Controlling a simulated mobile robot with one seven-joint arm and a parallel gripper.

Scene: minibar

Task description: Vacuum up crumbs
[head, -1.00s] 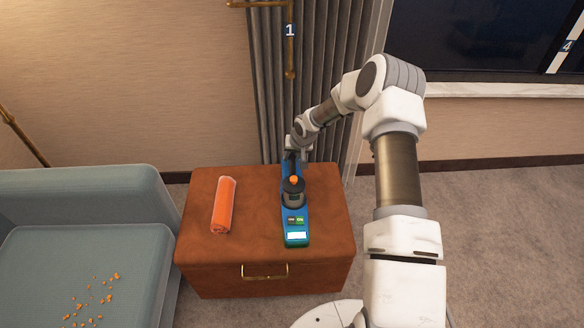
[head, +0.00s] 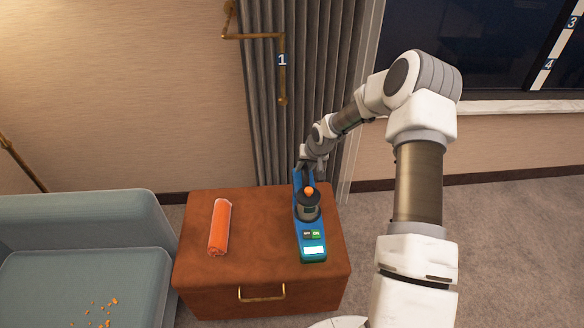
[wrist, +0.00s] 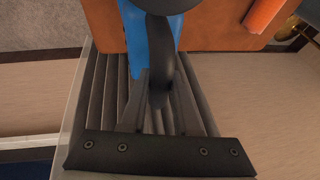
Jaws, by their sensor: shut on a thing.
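A blue handheld vacuum (head: 311,238) with a dark round canister, an orange knob and a small on/off panel is over the right part of a brown leather chest. My gripper (head: 308,170) is at its far end, shut on its dark handle. In the wrist view the handle (wrist: 160,55) runs between my fingers (wrist: 158,95), with the blue body behind it. I cannot tell whether the vacuum rests on the chest or is just above it. Orange crumbs (head: 98,312) lie on the seat of the grey-blue sofa at the lower left, partly cut off by the frame.
The brown chest (head: 262,203) stands right of the sofa (head: 85,225). A rolled orange towel (head: 220,227) lies on its left part; the chest top between towel and vacuum is bare. A grey curtain (head: 270,120) and a brass rod (head: 283,85) are behind. Carpet is open at right.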

